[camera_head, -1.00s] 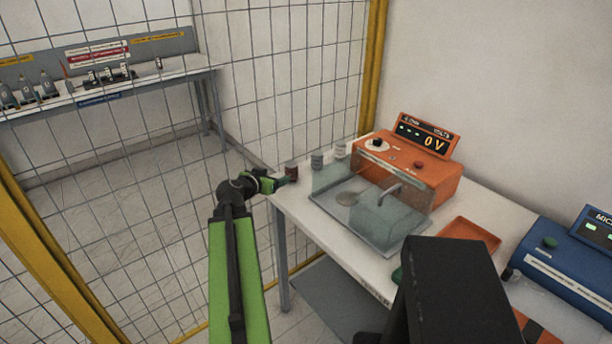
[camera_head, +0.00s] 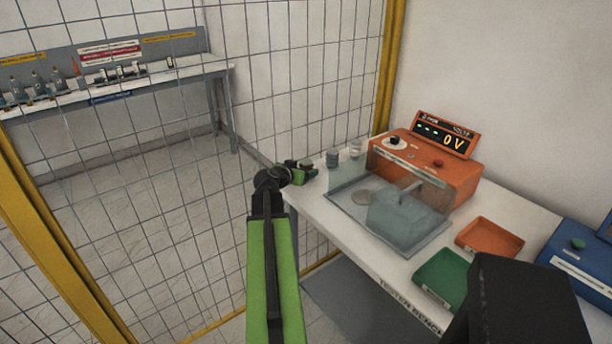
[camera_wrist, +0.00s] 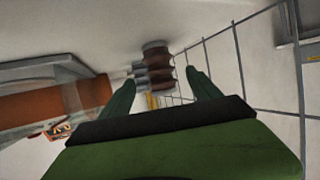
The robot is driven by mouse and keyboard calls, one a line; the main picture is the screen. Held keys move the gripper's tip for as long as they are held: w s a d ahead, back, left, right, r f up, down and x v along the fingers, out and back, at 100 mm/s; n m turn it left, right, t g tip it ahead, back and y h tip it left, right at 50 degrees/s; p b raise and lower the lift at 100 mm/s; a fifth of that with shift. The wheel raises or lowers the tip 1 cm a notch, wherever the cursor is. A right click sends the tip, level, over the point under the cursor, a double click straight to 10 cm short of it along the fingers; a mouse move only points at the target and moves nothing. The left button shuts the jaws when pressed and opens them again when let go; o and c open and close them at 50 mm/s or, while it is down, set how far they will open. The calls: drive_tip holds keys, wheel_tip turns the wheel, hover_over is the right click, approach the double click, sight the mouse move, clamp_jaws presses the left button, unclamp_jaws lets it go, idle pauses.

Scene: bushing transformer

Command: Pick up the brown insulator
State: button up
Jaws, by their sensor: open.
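The brown insulator (camera_wrist: 157,66) is a small ribbed cylinder. In the wrist view, where the picture appears upside down, it sits between the two green fingers and a little beyond them. My gripper (camera_wrist: 150,76) is open, with a finger on each side of it and gaps visible on both sides. In the head view, my gripper (camera_head: 303,173) is at the bench's far left corner. Only a small brown top of the insulator (camera_head: 306,161) shows behind it; the rest is hidden.
Grey insulators (camera_head: 333,159) stand just right of my gripper. A clear-walled test chamber (camera_head: 400,213) and an orange voltage tester (camera_head: 440,170) are on the white bench. Green (camera_head: 440,278) and orange (camera_head: 490,237) trays lie nearer. A wire fence (camera_head: 290,80) runs close behind.

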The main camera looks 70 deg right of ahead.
drive_tip(key=x, duration=0.2)
drive_tip(key=b+x, duration=0.1)
drive_tip(key=x, duration=0.4)
drive_tip(key=shift+d+r+b, duration=0.15)
drive_tip(key=shift+r+b, duration=0.15)
drive_tip(key=shift+b, duration=0.05)
drive_tip(key=shift+w+r, duration=0.1)
drive_tip(key=shift+c, duration=0.6)
clamp_jaws()
